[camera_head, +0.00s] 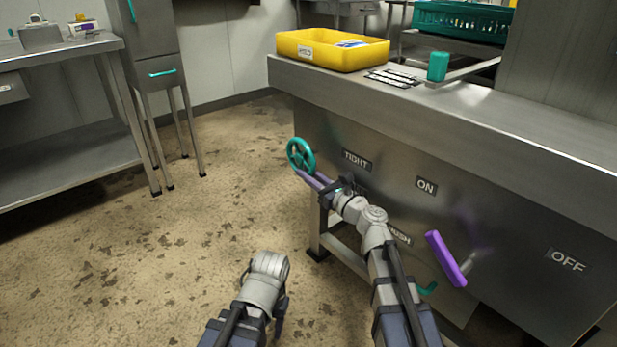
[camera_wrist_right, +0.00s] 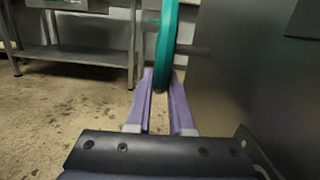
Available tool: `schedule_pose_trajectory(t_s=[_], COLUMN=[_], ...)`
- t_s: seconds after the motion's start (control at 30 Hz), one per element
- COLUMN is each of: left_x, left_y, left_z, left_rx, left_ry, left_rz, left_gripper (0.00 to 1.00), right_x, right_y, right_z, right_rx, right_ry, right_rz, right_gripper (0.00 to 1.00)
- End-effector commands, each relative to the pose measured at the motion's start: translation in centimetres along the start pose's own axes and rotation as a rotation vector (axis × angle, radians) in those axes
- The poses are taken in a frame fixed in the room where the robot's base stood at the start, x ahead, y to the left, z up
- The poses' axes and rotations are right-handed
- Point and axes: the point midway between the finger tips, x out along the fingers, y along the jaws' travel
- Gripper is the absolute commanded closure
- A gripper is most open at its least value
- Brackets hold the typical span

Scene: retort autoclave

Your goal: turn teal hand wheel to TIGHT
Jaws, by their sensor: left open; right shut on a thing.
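The teal hand wheel (camera_head: 301,155) stands out from the left end of the steel counter's front panel, left of the TIGHT label (camera_head: 356,160). My right gripper (camera_head: 304,174) is shut on the wheel's lower rim. In the right wrist view, the teal rim (camera_wrist_right: 168,45) stands edge-on between the purple fingertips (camera_wrist_right: 161,84). My left gripper (camera_head: 280,306) is low in the head view, away from the wheel above the floor; it is open, with its fingers mostly hidden behind my arm.
A purple lever (camera_head: 446,258) sticks out between the ON label (camera_head: 426,185) and the OFF label (camera_head: 567,260). A yellow bin (camera_head: 330,50), a teal cylinder (camera_head: 438,66) and a green crate (camera_head: 462,22) are on or behind the counter. Floor left of the wheel is clear.

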Motion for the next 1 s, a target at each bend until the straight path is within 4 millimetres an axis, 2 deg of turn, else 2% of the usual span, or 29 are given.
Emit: schedule_pose_trajectory(t_s=[0.07, 0.1, 0.37, 0.67, 1.0], left_x=[0.0, 0.0, 0.0, 0.1, 0.7], left_y=[0.0, 0.0, 0.0, 0.0, 0.1], left_z=[0.0, 0.0, 0.0, 0.0, 0.0], left_rx=[0.000, 0.000, 0.000, 0.000, 0.000], left_ry=[0.000, 0.000, 0.000, 0.000, 0.000], left_rz=[0.000, 0.000, 0.000, 0.000, 0.000], left_gripper=[0.50, 0.50, 0.50, 0.50, 0.50], right_x=[0.0, 0.0, 0.0, -0.5, -5.7], right_y=[0.1, 0.1, 0.0, 0.0, 0.2], right_z=[0.0, 0.0, 0.0, 0.0, -0.1], right_rx=[-0.002, -0.002, -0.001, 0.000, -0.001], right_ry=[0.002, 0.002, 0.001, 0.001, 0.001], right_rz=[0.002, 0.002, 0.001, 0.000, -0.002], right_gripper=[1.00, 0.79, 0.50, 0.50, 0.50])
